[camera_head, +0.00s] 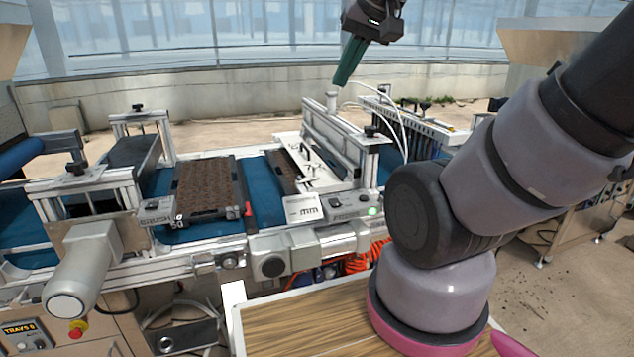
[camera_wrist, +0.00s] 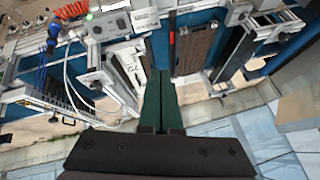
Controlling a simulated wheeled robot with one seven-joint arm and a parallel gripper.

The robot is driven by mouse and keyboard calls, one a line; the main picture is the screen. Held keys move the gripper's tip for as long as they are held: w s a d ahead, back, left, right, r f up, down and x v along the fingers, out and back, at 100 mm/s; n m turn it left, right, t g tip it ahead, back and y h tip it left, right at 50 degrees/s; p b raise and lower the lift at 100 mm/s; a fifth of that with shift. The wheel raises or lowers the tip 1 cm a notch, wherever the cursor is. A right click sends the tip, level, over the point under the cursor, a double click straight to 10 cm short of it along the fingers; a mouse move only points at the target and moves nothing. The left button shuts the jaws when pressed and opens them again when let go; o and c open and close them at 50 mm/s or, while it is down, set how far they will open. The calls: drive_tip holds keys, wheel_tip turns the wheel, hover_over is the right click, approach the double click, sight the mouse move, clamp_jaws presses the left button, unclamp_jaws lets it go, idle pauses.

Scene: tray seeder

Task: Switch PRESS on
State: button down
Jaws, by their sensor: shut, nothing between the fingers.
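The PRESS control panel (camera_head: 352,207) is on the near rail of the seeder, right of the display box. It carries small dark switches and a lit green lamp (camera_head: 373,211); the lettering and the switch position are too small to read surely. In the wrist view the green lamp (camera_wrist: 97,29) shows at the upper left, with the panel (camera_wrist: 110,25) around it. My gripper (camera_head: 339,82) is shut and empty, its green fingers pointing down, high above the far side of the machine. The fingers also show in the wrist view (camera_wrist: 161,76), well apart from the panel.
A soil-filled tray (camera_head: 208,187) lies on the blue belt (camera_head: 263,190). The press frame (camera_head: 335,140) and a white hose (camera_head: 400,125) stand between my gripper and the panel. A BRUSH panel (camera_head: 156,212) is farther left. A wooden tabletop (camera_head: 310,325) is at the front.

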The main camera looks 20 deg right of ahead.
drive_tip(key=w+d+f+n+g, duration=0.2)
drive_tip(key=w+f+n, duration=0.2)
drive_tip(key=w+n, duration=0.3)
drive_tip(key=n+g+h, duration=0.2)
drive_tip(key=n+g, duration=0.3)
drive_tip(key=n, duration=0.8)
hover_over(335, 202)
drive_tip(key=w+d, duration=0.1)
drive_tip(key=w, duration=0.1)
wheel_tip(335, 202, down, 17)
drive_tip(key=shift+w+d+f+n, duration=0.2)
drive_tip(key=shift+f+n, duration=0.2)
drive_tip(key=shift+f, duration=0.2)
drive_tip(key=shift+a, duration=0.1)
wheel_tip(335, 202, down, 14)
